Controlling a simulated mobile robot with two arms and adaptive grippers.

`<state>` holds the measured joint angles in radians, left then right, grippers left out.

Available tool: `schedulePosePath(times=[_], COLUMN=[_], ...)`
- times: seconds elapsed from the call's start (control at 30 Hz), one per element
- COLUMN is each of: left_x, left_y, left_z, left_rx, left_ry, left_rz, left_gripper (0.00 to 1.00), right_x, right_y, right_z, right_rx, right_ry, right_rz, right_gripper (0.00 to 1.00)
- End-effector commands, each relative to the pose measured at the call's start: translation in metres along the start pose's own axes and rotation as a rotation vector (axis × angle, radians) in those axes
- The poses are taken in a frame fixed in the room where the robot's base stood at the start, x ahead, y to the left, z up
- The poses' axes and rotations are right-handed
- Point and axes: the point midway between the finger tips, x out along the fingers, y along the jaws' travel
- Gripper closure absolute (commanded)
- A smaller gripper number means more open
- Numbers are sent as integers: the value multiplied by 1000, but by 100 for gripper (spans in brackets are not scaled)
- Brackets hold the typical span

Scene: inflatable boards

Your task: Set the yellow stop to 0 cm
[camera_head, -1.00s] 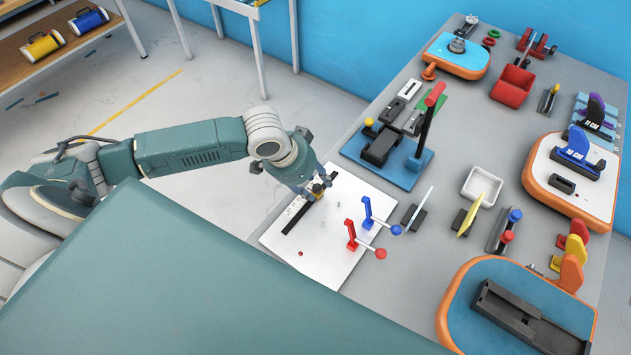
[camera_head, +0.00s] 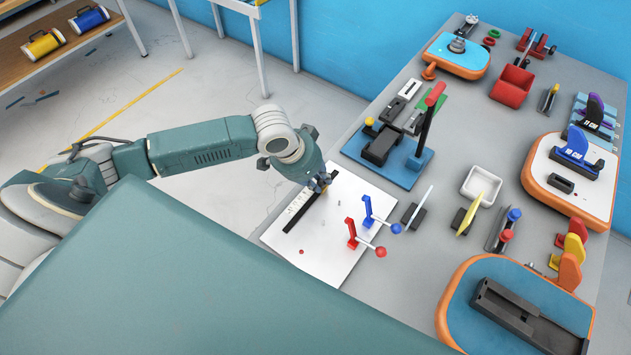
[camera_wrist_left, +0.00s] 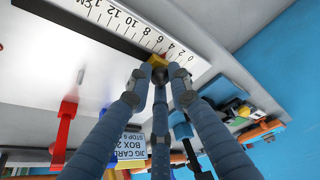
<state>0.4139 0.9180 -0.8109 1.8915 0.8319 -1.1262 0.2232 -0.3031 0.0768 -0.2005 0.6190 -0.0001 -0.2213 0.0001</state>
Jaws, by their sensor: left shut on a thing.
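The yellow stop (camera_wrist_left: 158,61) sits on the black rail (camera_head: 306,212) beside a printed centimetre scale (camera_wrist_left: 130,25) on a white board (camera_head: 335,255). My left gripper (camera_wrist_left: 160,72) is shut on the stop, with its fingertips around it. In the wrist view the stop is near the low-number end of the scale, by about the 2 to 4 marks; the fingers hide its exact reading. In the head view my left gripper (camera_head: 322,184) is at the rail's far end and mostly hides the stop. My right gripper is not in view.
A red lever (camera_head: 352,235) and a blue lever (camera_head: 368,212) stand on the board, right of the rail. A blue-based fixture with a tall red-handled lever (camera_head: 428,118) stands behind. A white tray (camera_head: 481,187) lies farther right. A jig card (camera_wrist_left: 130,148) shows in the wrist view.

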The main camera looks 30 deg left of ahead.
Motion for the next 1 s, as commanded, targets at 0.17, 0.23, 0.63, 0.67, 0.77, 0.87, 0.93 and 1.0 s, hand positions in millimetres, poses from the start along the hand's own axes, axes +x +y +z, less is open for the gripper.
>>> schedulePosePath(times=[0.17, 0.23, 0.63, 0.67, 0.77, 0.87, 0.93, 1.0], left_x=[11, 14, 16, 16, 16, 16, 17, 17], left_y=[-13, -16, -19, -19, -19, -18, -18, -18], left_z=[-34, -41, -47, -47, -46, -45, -44, -44], left_rx=[-4, -3, 0, 0, 0, 0, -1, -1], left_ry=[6, 6, 12, 12, 10, 7, 6, 5], left_rz=[2, 2, -1, 0, 0, 1, 1, 1], left_gripper=[100, 100, 73, 67, 62, 62, 62, 62], right_x=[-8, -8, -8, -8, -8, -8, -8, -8], right_y=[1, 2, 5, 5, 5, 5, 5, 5], right_z=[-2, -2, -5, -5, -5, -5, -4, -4], right_rx=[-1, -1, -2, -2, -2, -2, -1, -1], right_ry=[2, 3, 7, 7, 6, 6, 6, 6], right_rz=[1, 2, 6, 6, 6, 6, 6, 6], right_gripper=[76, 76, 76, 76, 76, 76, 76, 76])
